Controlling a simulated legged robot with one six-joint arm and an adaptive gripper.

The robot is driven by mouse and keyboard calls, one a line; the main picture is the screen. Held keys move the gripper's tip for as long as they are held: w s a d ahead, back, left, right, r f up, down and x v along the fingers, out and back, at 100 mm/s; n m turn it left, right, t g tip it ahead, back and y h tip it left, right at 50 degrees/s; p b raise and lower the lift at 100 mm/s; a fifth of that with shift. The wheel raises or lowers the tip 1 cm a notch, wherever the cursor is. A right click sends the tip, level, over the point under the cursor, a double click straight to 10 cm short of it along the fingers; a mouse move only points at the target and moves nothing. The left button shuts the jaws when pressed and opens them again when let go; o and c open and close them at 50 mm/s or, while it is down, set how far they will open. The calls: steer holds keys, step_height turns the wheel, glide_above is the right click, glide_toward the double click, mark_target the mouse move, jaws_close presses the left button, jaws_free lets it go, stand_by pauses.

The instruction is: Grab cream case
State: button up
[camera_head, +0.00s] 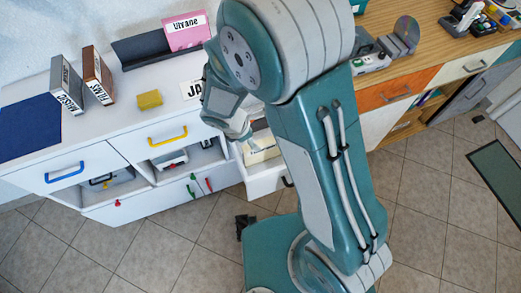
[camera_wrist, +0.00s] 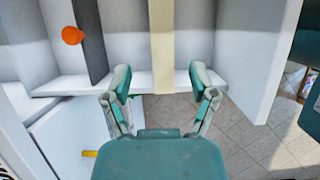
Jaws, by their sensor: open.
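The cream case (camera_wrist: 162,45) shows in the wrist view as a narrow upright pale strip, standing in a white compartment. Its lower end lies just beyond my fingertips, between them in the picture. My gripper (camera_wrist: 160,84) is open and empty, with one finger on each side of the strip's line; I cannot tell whether either touches it. In the head view a cream item (camera_head: 262,153) lies in the open white compartment at the end of my arm. My arm hides part of that compartment and most of the gripper there.
A white side wall (camera_wrist: 262,60) stands to the right. In the head view, labelled cases and a yellow block (camera_head: 149,100) stand on the white cabinet top.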

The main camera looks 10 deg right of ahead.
mark_target(266, 142)
steer(key=d+f, duration=0.4)
steer(key=shift+w+d+f, duration=0.15)
steer(key=shift+w+f, duration=0.1)
steer(key=shift+w, duration=0.1)
steer(key=shift+f, duration=0.4)
steer(key=shift+a+f, duration=0.15)
steer(key=shift+a, duration=0.45)
steer(key=shift+d+f, duration=0.15)
steer(key=shift+d, duration=0.4)
steer(key=shift+a, duration=0.1)
steer(key=shift+a+f, duration=0.1)
steer(key=shift+a, duration=0.2)
steer(key=shift+d, duration=0.25)
jaws_close()
